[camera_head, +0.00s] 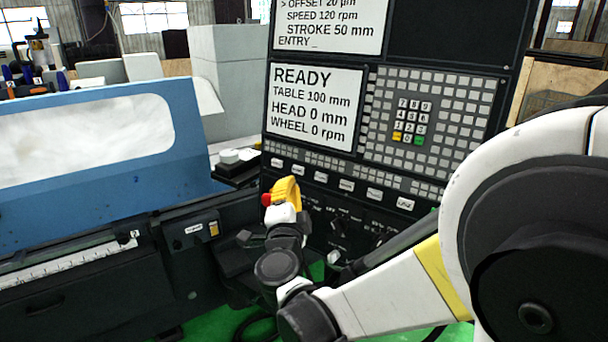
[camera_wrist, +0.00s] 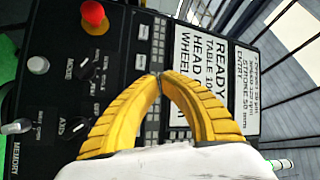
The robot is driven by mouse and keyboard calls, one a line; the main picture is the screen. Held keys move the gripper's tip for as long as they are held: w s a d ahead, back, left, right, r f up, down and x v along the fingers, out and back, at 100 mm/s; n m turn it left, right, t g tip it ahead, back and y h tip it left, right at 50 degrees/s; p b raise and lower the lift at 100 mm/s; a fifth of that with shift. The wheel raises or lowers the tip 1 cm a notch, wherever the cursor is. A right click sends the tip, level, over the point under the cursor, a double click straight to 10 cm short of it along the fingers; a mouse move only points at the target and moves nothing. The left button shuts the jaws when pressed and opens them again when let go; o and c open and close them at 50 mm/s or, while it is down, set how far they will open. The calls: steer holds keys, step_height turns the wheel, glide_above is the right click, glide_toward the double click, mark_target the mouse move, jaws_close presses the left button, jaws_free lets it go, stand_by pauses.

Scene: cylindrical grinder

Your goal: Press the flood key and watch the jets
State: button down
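The control panel (camera_head: 440,65) stands in the middle of the head view. A row of light, labelled keys (camera_head: 346,185) runs below its screens; the labels are too small to read, so I cannot tell which is the flood key. My gripper (camera_head: 290,181) is in front of the left part of this row, its yellow fingers near the panel. In the wrist view my gripper (camera_wrist: 158,75) has its fingertips together, with nothing seen between them. Two light keys (camera_wrist: 140,62) show just beyond the tips. I cannot tell whether the tips touch the panel. No jets are in view.
A red stop button (camera_wrist: 94,13) and several knobs (camera_wrist: 78,69) are on the panel. The lower screen (camera_head: 315,105) reads READY, TABLE 100 mm, HEAD 0 mm, WHEEL 0 rpm. The blue machine guard (camera_head: 130,195) with a cloudy window stands left.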

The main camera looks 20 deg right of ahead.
mark_target(314, 168)
steer(key=shift+w+d+f+b, duration=0.25)
steer(key=shift+w+d, duration=0.7)
steer(key=shift+d, duration=0.15)
steer(key=shift+w+d+f+b, duration=0.2)
steer(key=shift+w+d+f, duration=0.1)
steer(key=shift+w+d, duration=0.75)
steer(key=shift+w+d+f+b, duration=0.25)
steer(key=shift+w+d, duration=0.6)
steer(key=shift+d, duration=0.35)
steer(key=shift+w+d, duration=0.3)
steer(key=shift+w+d+f+b, duration=0.15)
steer(key=shift+w+d+b, duration=0.1)
steer(key=shift+d+b, duration=0.05)
steer(key=shift+s+a, duration=0.55)
steer(key=shift+a, duration=0.05)
steer(key=shift+a, duration=0.1)
steer(key=shift+s+a+r+p, duration=0.15)
steer(key=shift+s+a+r, duration=0.15)
steer(key=shift+s+a, duration=0.55)
steer(key=shift+s+a+r+p, duration=0.15)
steer(key=shift+s+a+r, duration=0.15)
steer(key=shift+s+a, duration=0.55)
steer(key=shift+w+a, duration=0.1)
steer(key=shift+a, duration=0.05)
